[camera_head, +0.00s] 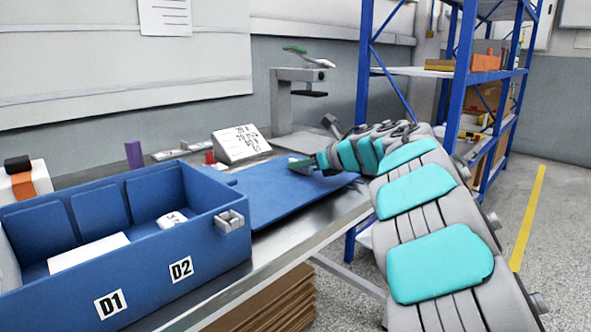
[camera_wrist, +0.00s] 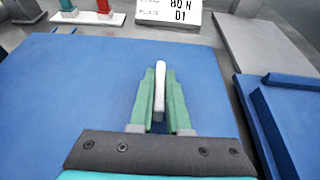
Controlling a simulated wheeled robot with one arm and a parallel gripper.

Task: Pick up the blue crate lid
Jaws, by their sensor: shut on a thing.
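The blue crate lid (camera_head: 272,192) is a flat blue panel at the bench's middle, right of the blue crate (camera_head: 200,245). In the wrist view the lid (camera_wrist: 60,110) fills most of the picture. My gripper (camera_head: 303,163) is over the lid. In the wrist view the green fingers of my gripper (camera_wrist: 159,95) are shut on the lid's white upright handle (camera_wrist: 159,85), one finger on each side. The lid looks level; whether it touches the bench I cannot tell. The lid's right part is hidden by my arm in the head view.
The open crate, marked D1 and D2, holds a white block (camera_head: 88,252). A white sign (camera_head: 241,144) and a grey stand (camera_head: 290,110) are behind the lid. A blue raised-edge piece (camera_wrist: 285,115) is at right in the wrist view. Blue shelving (camera_head: 463,75) stands at right.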

